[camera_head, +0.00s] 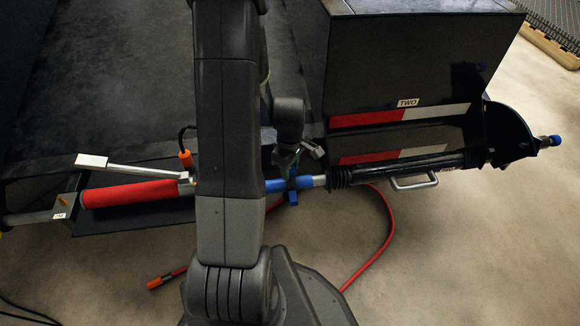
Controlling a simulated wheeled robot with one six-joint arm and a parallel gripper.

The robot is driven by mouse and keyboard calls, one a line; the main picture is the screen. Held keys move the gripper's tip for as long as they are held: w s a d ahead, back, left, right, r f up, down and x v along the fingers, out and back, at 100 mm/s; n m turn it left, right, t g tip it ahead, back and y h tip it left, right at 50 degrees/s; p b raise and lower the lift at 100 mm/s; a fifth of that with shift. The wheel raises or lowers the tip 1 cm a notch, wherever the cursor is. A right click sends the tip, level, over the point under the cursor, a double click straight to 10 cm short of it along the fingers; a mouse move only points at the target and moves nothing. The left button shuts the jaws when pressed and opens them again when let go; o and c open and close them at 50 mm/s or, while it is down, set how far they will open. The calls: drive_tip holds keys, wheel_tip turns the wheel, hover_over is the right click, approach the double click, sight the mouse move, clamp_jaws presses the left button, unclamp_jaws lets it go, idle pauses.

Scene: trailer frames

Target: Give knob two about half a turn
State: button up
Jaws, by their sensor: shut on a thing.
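My gripper (291,170) points down beside my upright arm link, left of the dark box. It is shut on a blue cross-shaped knob (292,190) on the drawbar, at the right end of a blue sleeve. The fingertips are small and partly hidden, so the exact grip is unclear. A "TWO" label (407,103) is on the dark box (420,60), up and right of the gripper.
A red sleeve (130,194) and a pale lever (130,169) lie left of my arm. A black bellows (400,167) and a metal handle (413,182) are to the right. A red hose (388,235) loops over the floor. My arm hides the middle of the bar.

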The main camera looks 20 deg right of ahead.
drive_tip(key=n, duration=0.4)
drive_tip(key=shift+n, duration=0.3)
drive_tip(key=n, duration=0.3)
drive_tip(key=shift+n, duration=0.3)
drive_tip(key=n, duration=0.7)
drive_tip(key=o, duration=1)
wheel_tip(320, 180, up, 14)
drive_tip(key=p, duration=0.4)
drive_tip(key=shift+p, duration=0.35)
drive_tip(key=shift+f, duration=0.1)
